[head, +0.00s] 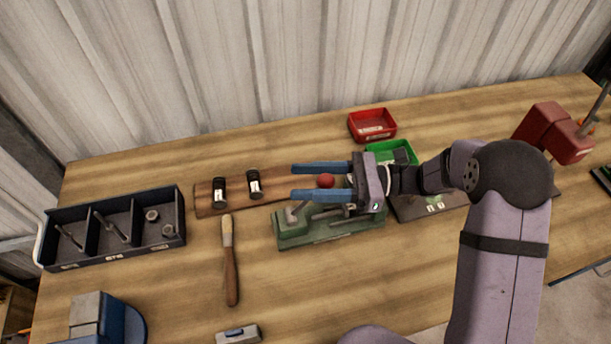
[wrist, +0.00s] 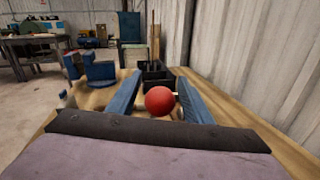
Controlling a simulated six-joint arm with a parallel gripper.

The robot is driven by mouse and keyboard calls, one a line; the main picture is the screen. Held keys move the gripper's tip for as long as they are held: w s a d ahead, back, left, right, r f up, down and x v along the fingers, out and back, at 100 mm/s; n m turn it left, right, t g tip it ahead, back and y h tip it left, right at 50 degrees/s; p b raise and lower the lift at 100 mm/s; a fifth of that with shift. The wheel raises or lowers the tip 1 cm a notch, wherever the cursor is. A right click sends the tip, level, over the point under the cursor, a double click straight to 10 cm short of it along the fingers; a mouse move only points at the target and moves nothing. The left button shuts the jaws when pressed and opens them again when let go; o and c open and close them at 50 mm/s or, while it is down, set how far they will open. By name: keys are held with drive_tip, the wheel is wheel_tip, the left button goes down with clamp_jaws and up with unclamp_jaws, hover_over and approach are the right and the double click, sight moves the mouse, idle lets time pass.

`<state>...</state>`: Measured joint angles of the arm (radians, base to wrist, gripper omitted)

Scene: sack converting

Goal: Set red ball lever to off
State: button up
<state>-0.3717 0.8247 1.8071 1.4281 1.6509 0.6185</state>
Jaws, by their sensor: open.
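The red ball (head: 325,181) is the knob of a lever on a green base (head: 295,236) that lies on the bench. My gripper (head: 292,182) has its two blue fingers open, one on each side of the ball, pointing left. In the wrist view the ball (wrist: 160,100) sits between the two fingers (wrist: 158,96), nearer the right one. I cannot tell whether a finger touches it. The lever's shaft and any on or off marks are mostly hidden by my gripper.
A wooden board (head: 204,199) with two black-and-white pieces lies left of the fingers. A brush (head: 229,262) lies in front of it. A black divided tray (head: 113,230) is at the left. Red (head: 372,125) and green (head: 390,152) bins stand behind my gripper.

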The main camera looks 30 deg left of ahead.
drive_tip(key=shift+s+a, duration=0.1)
drive_tip(key=shift+a, duration=0.05)
clamp_jaws()
